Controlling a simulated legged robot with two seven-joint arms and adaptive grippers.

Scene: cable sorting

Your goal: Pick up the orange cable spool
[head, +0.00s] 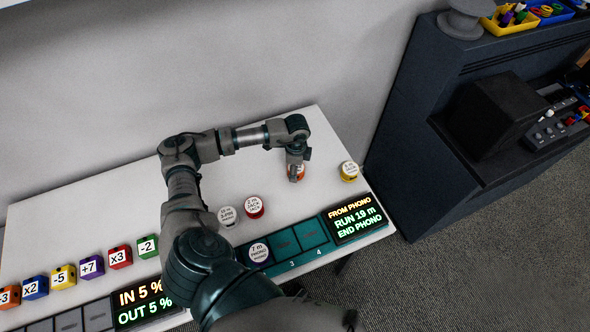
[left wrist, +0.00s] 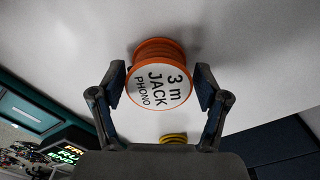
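The orange cable spool (head: 300,173) stands at the right part of the white table, partly hidden under my left gripper (head: 297,160). In the left wrist view the spool (left wrist: 158,78) has orange flanges and a white top marked "3 m JACK PHONO". The spool looks to be at table level. My right gripper is in neither view.
A yellow spool (head: 349,171) stands right of the orange one. A red spool (head: 253,207) and a white spool (head: 227,215) stand to the left. A slot strip (head: 312,233) along the front edge holds a 7 m spool (head: 259,252). Numbered cubes (head: 62,277) line the left.

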